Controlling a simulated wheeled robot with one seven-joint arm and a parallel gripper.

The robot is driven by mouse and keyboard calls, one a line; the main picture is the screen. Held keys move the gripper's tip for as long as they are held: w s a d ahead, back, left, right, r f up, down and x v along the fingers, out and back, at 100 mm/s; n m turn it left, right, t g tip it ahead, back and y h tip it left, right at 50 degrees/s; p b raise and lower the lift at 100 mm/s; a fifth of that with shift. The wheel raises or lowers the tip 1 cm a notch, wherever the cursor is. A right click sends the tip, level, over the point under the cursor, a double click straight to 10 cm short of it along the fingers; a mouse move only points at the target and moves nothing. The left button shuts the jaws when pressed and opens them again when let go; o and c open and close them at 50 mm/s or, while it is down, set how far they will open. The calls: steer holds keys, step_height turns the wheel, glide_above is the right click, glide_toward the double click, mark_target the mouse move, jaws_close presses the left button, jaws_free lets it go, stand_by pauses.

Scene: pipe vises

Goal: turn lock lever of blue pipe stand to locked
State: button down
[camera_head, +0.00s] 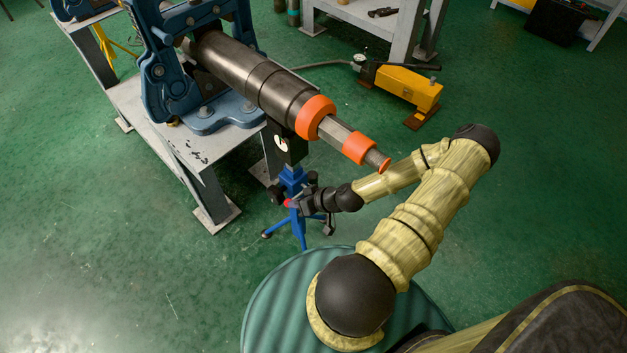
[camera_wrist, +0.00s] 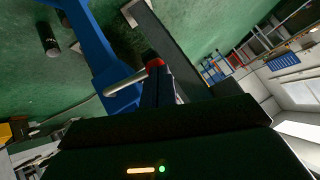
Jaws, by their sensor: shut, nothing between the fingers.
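The blue pipe stand (camera_head: 292,180) stands on the floor under the front end of the dark pipe. Its tripod legs (camera_head: 302,236) are spread below. In the wrist view, blue metal of the stand (camera_wrist: 92,48) is close, with a grey rod that looks like the lock lever (camera_wrist: 125,82) and a red end (camera_wrist: 155,63) beside it. A small red spot also shows at the stand in the head view (camera_head: 287,203). My gripper (camera_head: 298,204) is shut and empty, right at the stand's column. Whether it touches the lever cannot be told; its fingertips are unclear.
The dark pipe (camera_head: 265,82) with orange rings (camera_head: 315,116) lies in the blue vise (camera_head: 170,80) on a grey bench (camera_head: 165,142), above my gripper. A yellow pump (camera_head: 405,88) stands on the floor behind. Green floor is clear to the left.

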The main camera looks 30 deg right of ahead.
stand_by(0.3)
steer(key=shift+w+d, duration=0.25)
steer(key=shift+d, duration=0.55)
steer(key=shift+r, duration=0.1)
steer(key=a+p+v, duration=0.2)
steer(key=v, duration=1.1)
steer(key=shift+s+r+p, duration=0.3)
steer(key=shift+s+r, duration=0.2)
steer(key=shift+s, duration=0.05)
